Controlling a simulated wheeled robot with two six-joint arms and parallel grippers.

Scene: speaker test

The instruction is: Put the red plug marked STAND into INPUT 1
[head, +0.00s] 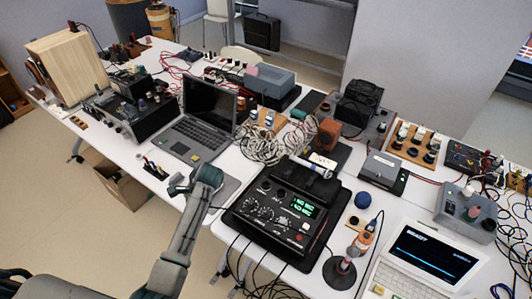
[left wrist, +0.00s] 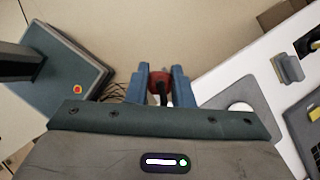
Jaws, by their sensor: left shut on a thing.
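My left gripper (head: 178,184) is above the near edge of the white table, left of the black amplifier-like unit (head: 283,212) and in front of the laptop. In the left wrist view its two blue fingers (left wrist: 162,78) are shut on a red plug (left wrist: 160,77). A dark part shows at the plug's middle. The mark STAND cannot be read. In the head view the plug is hidden or too small to tell. The black unit has knobs and a lit green display. No label INPUT 1 can be read in either view. My right gripper is not in view.
An open laptop (head: 196,118) stands behind the gripper. A heap of pale cables (head: 272,139) lies behind the black unit. Dark cables hang off the front edge.

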